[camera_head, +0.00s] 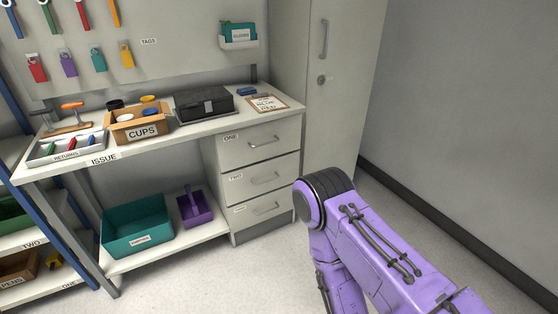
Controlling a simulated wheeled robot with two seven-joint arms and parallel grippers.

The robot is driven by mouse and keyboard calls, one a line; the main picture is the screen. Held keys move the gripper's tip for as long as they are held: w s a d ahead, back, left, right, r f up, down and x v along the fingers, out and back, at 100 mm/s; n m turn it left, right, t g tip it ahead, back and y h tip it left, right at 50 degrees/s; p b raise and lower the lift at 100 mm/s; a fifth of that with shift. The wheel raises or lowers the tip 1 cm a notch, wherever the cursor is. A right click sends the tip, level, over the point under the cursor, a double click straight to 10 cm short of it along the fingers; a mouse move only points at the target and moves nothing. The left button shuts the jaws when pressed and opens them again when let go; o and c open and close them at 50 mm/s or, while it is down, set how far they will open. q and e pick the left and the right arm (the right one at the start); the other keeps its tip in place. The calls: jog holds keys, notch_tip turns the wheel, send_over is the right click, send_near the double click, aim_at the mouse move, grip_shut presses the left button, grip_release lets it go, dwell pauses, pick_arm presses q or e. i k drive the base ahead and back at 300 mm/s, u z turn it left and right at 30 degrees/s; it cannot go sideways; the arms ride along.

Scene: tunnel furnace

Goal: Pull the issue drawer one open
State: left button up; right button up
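The issue drawer one (259,143) is the top drawer of the grey pedestal under the right end of the bench labelled ISSUE. It looks shut, with its front level with the drawers below. My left gripper is not seen either.
Drawers two (262,178) and three (264,208) sit below. The bench top (170,128) holds a cups box (140,128), a black case (204,103) and a clipboard (268,104). A tall cabinet (329,80) stands behind right. Floor before the drawers (230,270) is clear.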

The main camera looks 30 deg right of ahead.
aim_at(239, 148)
jog(key=u, duration=0.6)
jog(key=k, duration=0.15)
jog(key=z, duration=1.75)
jog(key=i, duration=1.2)
